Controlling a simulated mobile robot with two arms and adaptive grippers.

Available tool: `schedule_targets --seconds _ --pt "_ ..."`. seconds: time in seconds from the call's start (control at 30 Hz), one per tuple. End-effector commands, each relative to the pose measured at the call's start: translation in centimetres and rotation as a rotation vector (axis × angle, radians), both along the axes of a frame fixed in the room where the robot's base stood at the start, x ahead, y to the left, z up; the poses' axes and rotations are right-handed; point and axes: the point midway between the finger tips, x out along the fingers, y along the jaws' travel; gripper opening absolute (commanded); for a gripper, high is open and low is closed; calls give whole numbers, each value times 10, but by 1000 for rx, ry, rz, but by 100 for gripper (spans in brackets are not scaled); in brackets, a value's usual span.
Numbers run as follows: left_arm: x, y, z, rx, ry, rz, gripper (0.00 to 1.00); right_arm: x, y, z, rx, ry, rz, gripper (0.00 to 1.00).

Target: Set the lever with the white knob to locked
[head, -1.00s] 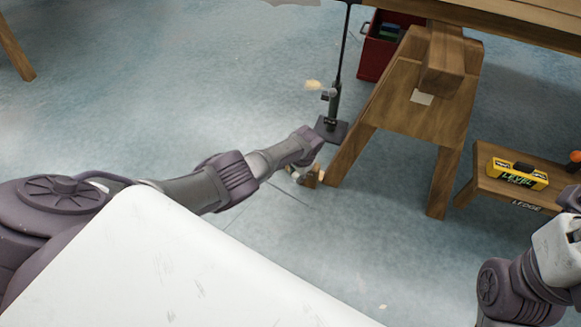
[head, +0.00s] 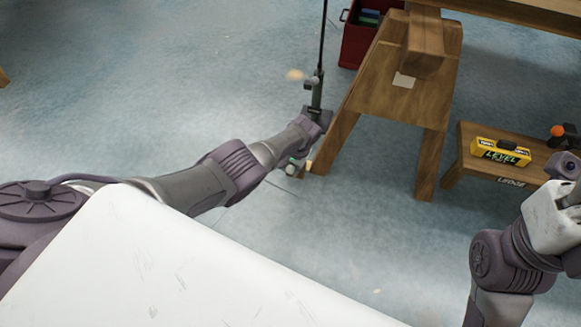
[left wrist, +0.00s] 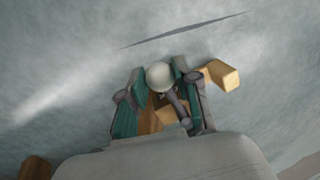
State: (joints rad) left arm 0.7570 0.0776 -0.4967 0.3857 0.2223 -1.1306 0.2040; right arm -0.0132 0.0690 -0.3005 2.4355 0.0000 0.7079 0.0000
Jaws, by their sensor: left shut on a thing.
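The white knob (left wrist: 160,76) sits between the fingers of my left gripper (left wrist: 158,97) in the left wrist view, on a dark lever rod (left wrist: 177,103). The gripper is shut on the knob, with a teal-padded finger on either side. In the head view my left gripper (head: 294,168) is low by the foot of a wooden trestle (head: 400,90), small and partly hidden by my wrist. The lever's markings do not show, so I cannot tell its setting. Of my right arm, only links show at the right edge.
Wooden pieces (left wrist: 222,76) lie close around the fingers. A dark stand (head: 315,90) rises behind my left wrist. A red toolbox (head: 357,45) is at the back.

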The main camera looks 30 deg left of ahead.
Motion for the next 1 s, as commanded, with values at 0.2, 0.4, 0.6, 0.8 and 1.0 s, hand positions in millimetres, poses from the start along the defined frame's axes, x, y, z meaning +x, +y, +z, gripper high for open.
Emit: schedule_targets --seconds 0.2,0.4,0.6,0.8,1.0 --pt "-1 -2 -1 -5 3 2 38 0 0 0 1 0 0 57" --pt "-1 -1 0 -3 1 0 57 1 0 0 0 2 -1 57" --pt "0 -1 0 -3 0 0 57 3 0 -1 2 6 -2 57" --pt "1 -2 6 -4 -2 -1 57 2 0 -1 2 5 -1 57" --pt "1 -6 25 -4 -4 -1 57 2 0 -1 1 4 -1 57"
